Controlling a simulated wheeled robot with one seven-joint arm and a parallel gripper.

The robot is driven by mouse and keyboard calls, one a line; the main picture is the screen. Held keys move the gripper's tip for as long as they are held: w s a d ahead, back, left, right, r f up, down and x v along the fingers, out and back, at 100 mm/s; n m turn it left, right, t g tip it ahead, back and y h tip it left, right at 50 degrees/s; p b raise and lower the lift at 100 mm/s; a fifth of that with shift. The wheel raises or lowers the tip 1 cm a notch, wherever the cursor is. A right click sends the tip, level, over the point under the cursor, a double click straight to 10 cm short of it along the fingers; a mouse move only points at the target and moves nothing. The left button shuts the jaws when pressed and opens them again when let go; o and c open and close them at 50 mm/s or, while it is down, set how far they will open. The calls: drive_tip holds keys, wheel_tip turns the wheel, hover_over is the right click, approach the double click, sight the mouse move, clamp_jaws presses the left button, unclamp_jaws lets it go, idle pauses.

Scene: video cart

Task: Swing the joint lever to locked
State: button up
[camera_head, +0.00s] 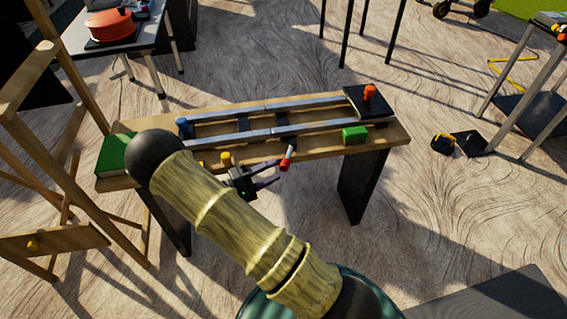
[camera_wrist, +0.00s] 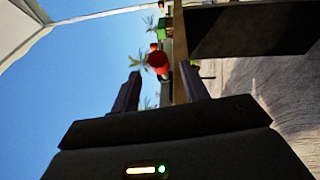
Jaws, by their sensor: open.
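The joint lever (camera_head: 289,154) is a short grey bar with a red tip at the front edge of a wooden bench (camera_head: 320,147), by the middle of the rails. Its red tip also shows in the wrist view (camera_wrist: 157,61), just beyond and between my fingertips. My gripper (camera_head: 275,172) is open in front of the bench, its fingers pointing at the red tip. In the wrist view my two dark fingers (camera_wrist: 160,76) stand apart with nothing clearly held. Whether either finger touches the lever cannot be told.
Two grey rails (camera_head: 230,137) run along the bench. A blue knob (camera_head: 185,125), yellow knob (camera_head: 227,158), orange knob (camera_head: 370,92), green block (camera_head: 354,135) and green book-like block (camera_head: 115,157) are on it. A wooden frame (camera_head: 50,140) stands left.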

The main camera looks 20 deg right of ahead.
drive_tip(key=a+f+p, duration=0.1)
drive_tip(key=a, duration=0.9)
drive_tip(key=shift+s+a, duration=0.3)
drive_tip(key=shift+s, duration=0.05)
drive_tip(key=shift+f, duration=0.1)
drive_tip(key=shift+c, duration=0.5)
